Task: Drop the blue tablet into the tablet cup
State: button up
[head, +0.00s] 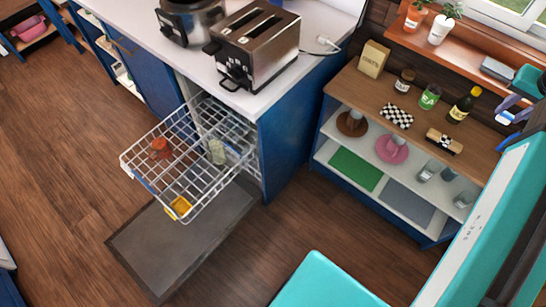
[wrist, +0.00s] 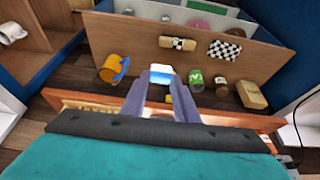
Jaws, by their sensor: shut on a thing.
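My gripper (wrist: 161,84) is shut on the blue tablet (wrist: 160,75), a small block with a pale face and a blue face between the fingertips. In the head view my gripper (head: 510,110) is at the right, above the right end of the wooden-topped shelf unit; the tablet is hard to make out there. A small yellow cup-like holder (head: 180,207) sits at the near corner of the pulled-out dishwasher rack (head: 148,188); it seems to be the tablet cup. My gripper is far to its right. The wrist view does not show the rack.
A red item (head: 160,148) and a pale green glass (head: 217,151) are in the rack. The shelf unit (head: 345,90) carries jars, a bottle (head: 465,105) and a box. The toaster (head: 255,45) stands on the counter. Floor lies between.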

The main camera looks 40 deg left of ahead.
aim_at(180, 206)
jog(key=u, duration=0.1)
jog(key=k, duration=0.55)
jog(key=u, duration=3.45)
